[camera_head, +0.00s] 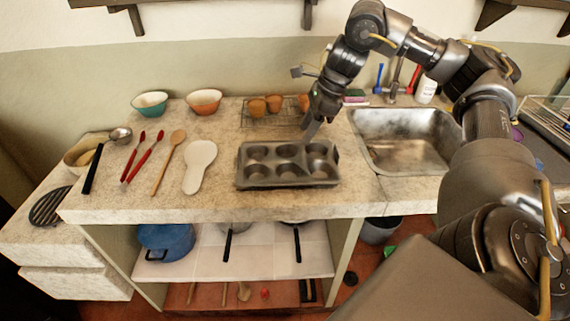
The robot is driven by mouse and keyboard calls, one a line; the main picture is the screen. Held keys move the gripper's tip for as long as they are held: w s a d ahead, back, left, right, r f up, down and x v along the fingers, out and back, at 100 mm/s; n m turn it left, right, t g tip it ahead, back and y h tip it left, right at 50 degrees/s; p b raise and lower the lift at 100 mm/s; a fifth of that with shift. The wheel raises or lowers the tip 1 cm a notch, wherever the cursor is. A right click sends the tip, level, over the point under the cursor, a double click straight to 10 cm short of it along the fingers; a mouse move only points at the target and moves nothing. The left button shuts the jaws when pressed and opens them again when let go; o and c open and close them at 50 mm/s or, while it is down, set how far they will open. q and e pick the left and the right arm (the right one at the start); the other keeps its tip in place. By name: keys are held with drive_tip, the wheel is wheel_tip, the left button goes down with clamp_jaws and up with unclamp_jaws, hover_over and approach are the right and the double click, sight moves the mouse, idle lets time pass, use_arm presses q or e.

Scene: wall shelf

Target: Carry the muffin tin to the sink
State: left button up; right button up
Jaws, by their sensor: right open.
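The muffin tin (287,165), dark grey metal with several cups, lies flat on the stone counter in the middle of the head view. Its cups look empty. The steel sink (405,142) is set into the counter to the right of the tin, and its basin looks empty. My right gripper (313,132) points down just above the tin's back right corner. It is open with nothing between its fingers, and I cannot tell whether a finger touches the tin. My left gripper is not in view.
A wire rack (272,112) with muffins stands behind the tin. A white spoon rest (199,166), a wooden spoon (168,162) and red utensils lie left of it. A teal bowl (150,103) and an orange bowl (204,101) stand at the back. A white bottle (426,90) stands behind the sink.

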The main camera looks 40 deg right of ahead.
sight(290, 160)
drive_tip(key=b+x, duration=0.1)
drive_tip(key=x, duration=0.2)
drive_tip(key=shift+a+r, duration=0.1)
drive_tip(key=shift+a, duration=0.1)
drive_tip(key=shift+x, duration=1.05)
drive_tip(key=shift+w+a, duration=0.1)
drive_tip(key=shift+w, duration=0.2)
drive_tip(key=shift+f, duration=0.3)
drive_tip(key=shift+s+a+f, duration=0.1)
drive_tip(key=shift+f, duration=0.2)
drive_tip(key=x, duration=0.3)
drive_tip(key=shift+s+f+p, duration=0.1)
drive_tip(key=shift+f+p, duration=0.2)
drive_tip(key=shift+f, duration=0.45)
drive_tip(key=shift+a+f, duration=0.1)
drive_tip(key=c, duration=0.9)
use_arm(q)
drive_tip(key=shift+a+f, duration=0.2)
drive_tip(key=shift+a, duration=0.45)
use_arm(e)
clamp_jaws()
